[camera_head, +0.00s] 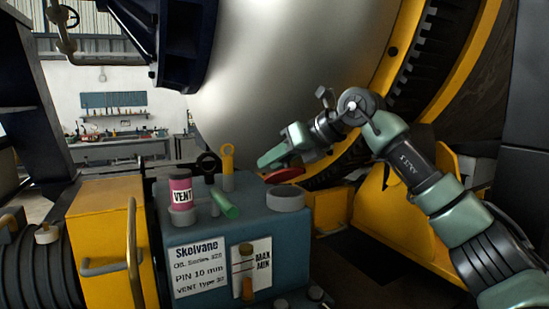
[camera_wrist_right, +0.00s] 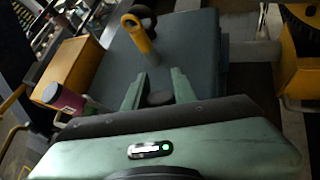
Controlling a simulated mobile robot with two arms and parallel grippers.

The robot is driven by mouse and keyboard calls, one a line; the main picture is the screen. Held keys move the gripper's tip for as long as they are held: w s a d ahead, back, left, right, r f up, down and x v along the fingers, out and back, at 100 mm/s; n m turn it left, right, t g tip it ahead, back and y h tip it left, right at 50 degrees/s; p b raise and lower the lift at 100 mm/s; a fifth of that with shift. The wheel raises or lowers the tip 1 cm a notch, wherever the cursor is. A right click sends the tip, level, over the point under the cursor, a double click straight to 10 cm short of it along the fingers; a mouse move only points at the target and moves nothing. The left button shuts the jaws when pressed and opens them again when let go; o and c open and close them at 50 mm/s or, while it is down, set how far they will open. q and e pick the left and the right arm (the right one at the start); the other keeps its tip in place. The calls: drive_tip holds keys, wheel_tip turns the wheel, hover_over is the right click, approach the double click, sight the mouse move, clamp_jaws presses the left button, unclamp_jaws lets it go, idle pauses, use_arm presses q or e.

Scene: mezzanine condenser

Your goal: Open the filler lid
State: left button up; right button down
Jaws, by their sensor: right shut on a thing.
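A blue-grey tank (camera_head: 270,232) carries a Skolvane label. A grey round filler neck (camera_head: 285,198) stands at the right of its top. A thin red disc, which looks like the filler lid (camera_head: 285,175), is just above and behind the neck, below my right gripper (camera_head: 272,159). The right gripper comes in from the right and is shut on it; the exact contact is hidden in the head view. In the right wrist view a dark round part (camera_wrist_right: 160,97) lies between the two green fingers. My left gripper is not in view.
A yellow block with a handle (camera_head: 104,235) adjoins the tank's left. The big metal drum (camera_head: 290,80) rises behind.

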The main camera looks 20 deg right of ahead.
sight(296, 168)
drive_tip(key=shift+r, duration=0.1)
drive_tip(key=c, duration=1.1)
unclamp_jaws()
drive_tip(key=shift+s+d+r+b, duration=0.15)
drive_tip(key=shift+s+d+b, duration=0.15)
drive_tip(key=shift+s+b, duration=0.05)
drive_tip(key=b+v, duration=0.2)
drive_tip(key=v, duration=0.3)
drive_tip(key=shift+s+d+r, duration=0.15)
drive_tip(key=shift+s+d, duration=0.05)
drive_tip(key=shift+s+d+r, duration=0.25)
drive_tip(key=shift+s+r, duration=0.15)
